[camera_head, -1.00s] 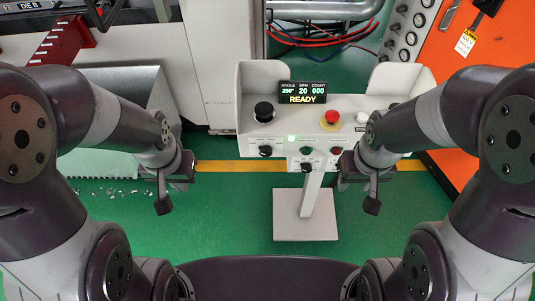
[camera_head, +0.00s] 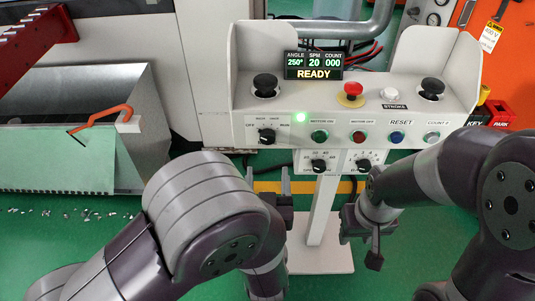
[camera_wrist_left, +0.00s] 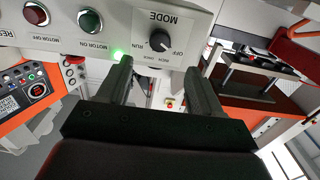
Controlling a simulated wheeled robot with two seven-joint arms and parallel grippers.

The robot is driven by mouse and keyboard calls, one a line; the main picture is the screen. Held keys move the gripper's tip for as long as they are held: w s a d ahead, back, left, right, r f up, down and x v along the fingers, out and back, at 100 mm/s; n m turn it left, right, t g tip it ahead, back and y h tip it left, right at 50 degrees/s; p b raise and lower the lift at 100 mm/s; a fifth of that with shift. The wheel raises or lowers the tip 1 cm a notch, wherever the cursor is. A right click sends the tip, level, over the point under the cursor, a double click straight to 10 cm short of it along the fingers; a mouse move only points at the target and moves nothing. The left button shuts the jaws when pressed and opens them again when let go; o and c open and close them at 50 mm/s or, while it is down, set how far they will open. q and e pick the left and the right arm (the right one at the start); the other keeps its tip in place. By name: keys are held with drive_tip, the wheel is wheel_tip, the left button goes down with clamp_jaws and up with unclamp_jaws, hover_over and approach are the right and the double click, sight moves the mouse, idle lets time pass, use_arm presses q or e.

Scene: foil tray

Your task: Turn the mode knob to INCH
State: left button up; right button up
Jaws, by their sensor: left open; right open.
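The black mode knob (camera_head: 267,136) is at the left of the control panel's front face, with OFF to its left and RUN to its right. It also shows in the left wrist view (camera_wrist_left: 160,41), upside down with the word MODE above it; I cannot read its exact setting. My left gripper (camera_head: 267,173) is open and empty just below the knob. In the left wrist view its two fingers (camera_wrist_left: 159,70) stand apart, short of the panel, with the knob beyond the gap. My right gripper (camera_head: 360,248) is open and empty, low to the right of the pedestal.
The panel (camera_head: 345,106) carries a display (camera_head: 313,65) reading READY, a red mushroom button (camera_head: 353,92), black palm buttons and several coloured buttons. Two lower knobs (camera_head: 319,166) sit close to my left gripper's right. A metal bin (camera_head: 140,125) stands at left.

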sight(267, 140)
use_arm(q)
drive_tip(key=w+b, duration=0.1)
drive_tip(key=w, duration=0.8)
drive_tip(key=shift+w, duration=0.4)
drive_tip(key=c, duration=1.1)
